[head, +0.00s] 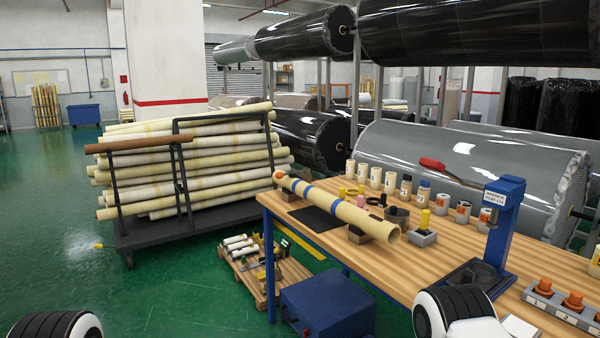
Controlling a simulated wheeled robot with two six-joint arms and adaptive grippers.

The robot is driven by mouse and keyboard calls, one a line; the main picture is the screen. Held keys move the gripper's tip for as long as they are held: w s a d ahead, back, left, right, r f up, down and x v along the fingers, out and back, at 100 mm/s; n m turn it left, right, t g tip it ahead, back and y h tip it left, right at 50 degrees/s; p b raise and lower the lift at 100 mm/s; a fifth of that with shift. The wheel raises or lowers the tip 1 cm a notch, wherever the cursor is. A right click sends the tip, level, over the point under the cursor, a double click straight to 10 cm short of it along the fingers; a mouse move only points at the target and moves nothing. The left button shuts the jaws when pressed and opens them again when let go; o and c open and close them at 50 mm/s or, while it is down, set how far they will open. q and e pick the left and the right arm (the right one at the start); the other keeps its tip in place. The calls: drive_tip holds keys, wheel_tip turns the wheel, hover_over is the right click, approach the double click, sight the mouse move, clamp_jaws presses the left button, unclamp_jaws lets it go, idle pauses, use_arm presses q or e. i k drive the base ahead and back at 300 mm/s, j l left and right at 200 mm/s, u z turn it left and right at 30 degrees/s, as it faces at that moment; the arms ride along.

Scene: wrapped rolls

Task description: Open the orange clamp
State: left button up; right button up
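I cannot clearly make out an orange clamp. A small orange piece (280,177) shows at the far left end of a pale tube (335,205) with blue bands, which lies on supports on the wooden table (420,270). It is too small to tell whether it is a clamp, or open or shut. Several orange knobs (573,299) stand on a numbered grey block at the table's right. Rounded black-and-white parts of my arms show at the bottom left and bottom right. Neither gripper is in view.
A blue post (503,220) with a red-handled lever (432,164) stands on the table. Several small cans line the back edge. A blue box (325,305) and a low pallet of parts (262,270) are beside the table.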

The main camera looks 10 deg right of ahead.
sight(279, 174)
drive_tip(key=i+z, duration=0.1)
drive_tip(key=i, duration=0.9)
drive_tip(key=i+j+u, duration=0.15)
drive_tip(key=i+u, duration=0.25)
drive_tip(key=i, duration=0.25)
drive_tip(key=i+u, duration=0.4)
drive_tip(key=i, duration=0.3)
